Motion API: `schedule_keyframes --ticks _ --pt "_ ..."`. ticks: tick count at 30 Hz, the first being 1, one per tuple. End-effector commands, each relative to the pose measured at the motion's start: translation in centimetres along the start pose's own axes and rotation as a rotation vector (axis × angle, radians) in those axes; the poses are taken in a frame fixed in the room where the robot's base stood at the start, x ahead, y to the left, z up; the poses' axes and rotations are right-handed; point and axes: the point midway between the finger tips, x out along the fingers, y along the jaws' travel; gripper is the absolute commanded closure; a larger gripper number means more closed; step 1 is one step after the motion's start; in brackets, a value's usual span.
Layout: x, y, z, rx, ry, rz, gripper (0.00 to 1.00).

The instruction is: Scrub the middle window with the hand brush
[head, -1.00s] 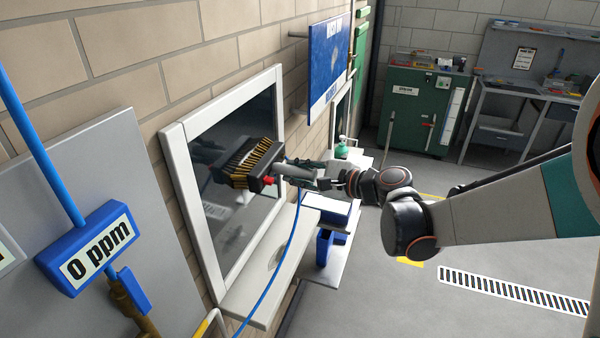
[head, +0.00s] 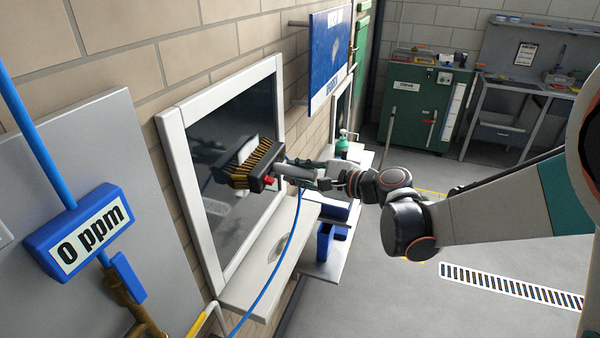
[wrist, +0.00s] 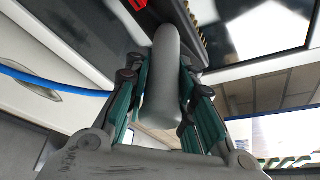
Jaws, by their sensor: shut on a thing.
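The hand brush (head: 245,168) has a dark block, tan bristles and a grey handle. My gripper (head: 312,172) is shut on the handle, which also shows between the fingers of my gripper (wrist: 160,95) in the wrist view. The brush is in front of the window (head: 225,225), a dark pane in a white frame, with its bristled side towards the glass. A dark reflection of the brush shows in the pane. I cannot tell whether the bristles touch the glass.
A white sill (head: 262,270) juts out below the window, with a blue hose (head: 280,265) hanging across it. A blue sign board (head: 329,60) is mounted to the right. A grey panel with a "0 ppm" tag (head: 88,236) is at left. Open floor lies right.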

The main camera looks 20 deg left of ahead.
Motion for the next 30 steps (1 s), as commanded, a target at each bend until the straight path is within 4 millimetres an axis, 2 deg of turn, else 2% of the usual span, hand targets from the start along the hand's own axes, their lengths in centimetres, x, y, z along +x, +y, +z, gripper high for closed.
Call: schedule_keyframes --ticks 8,24,30 --pt "0.1 0.0 0.1 0.002 -0.002 -0.001 0.99" --pt "0.7 2.0 -1.6 0.001 -0.001 -0.001 0.99" --pt "0.7 2.0 -1.7 0.002 -0.001 -0.001 0.99"
